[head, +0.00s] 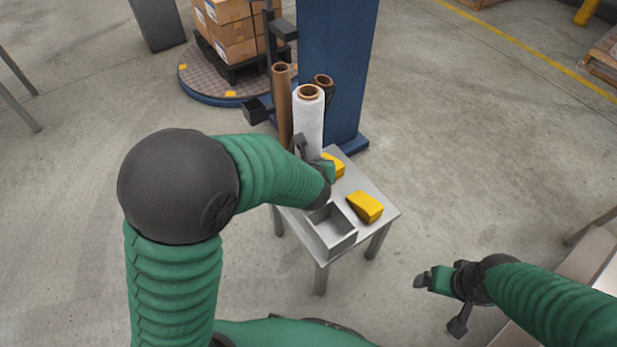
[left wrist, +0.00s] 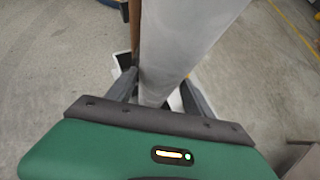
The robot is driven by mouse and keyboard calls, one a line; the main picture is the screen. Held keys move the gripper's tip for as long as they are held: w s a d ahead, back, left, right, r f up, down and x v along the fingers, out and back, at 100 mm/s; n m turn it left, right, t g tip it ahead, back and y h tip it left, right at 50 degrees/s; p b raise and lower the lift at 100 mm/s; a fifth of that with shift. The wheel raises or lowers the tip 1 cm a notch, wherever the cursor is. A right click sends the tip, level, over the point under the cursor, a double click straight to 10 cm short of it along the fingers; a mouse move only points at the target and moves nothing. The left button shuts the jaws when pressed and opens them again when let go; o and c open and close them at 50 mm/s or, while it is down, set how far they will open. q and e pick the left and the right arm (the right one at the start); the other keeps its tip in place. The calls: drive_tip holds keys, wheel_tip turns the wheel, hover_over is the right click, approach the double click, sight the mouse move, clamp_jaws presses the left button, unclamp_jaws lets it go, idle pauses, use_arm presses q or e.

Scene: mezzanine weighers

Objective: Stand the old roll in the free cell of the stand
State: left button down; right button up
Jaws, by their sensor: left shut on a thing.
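A white roll (head: 309,122) with a brown core stands upright at the far end of the small grey table. My left gripper (head: 306,152) is shut on its lower part. In the left wrist view the white roll (left wrist: 182,45) runs up between the two fingers (left wrist: 160,97). A bare brown tube (head: 281,105) stands upright just left of it, and a dark roll (head: 325,84) stands behind it. The stand's cells and the roll's foot are mostly hidden by my arm and gripper. My right gripper (head: 438,306) is open and empty, right of the table.
The small table (head: 380,208) carries an open grey box (head: 331,231) and two yellow blocks, one at the right (head: 365,207). A blue column (head: 335,60) rises behind. A turntable (head: 215,88) with stacked cartons (head: 232,30) is at the back left.

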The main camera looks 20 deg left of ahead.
use_arm(q)
wheel_tip(320, 180, down, 4)
drive_tip(key=shift+a+r+b, duration=0.1)
drive_tip(key=shift+r+b, duration=0.1)
drive_tip(key=shift+b, duration=0.5)
drive_tip(key=shift+c, duration=2)
unclamp_jaws()
drive_tip(key=shift+f, duration=0.1)
drive_tip(key=shift+s, duration=0.1)
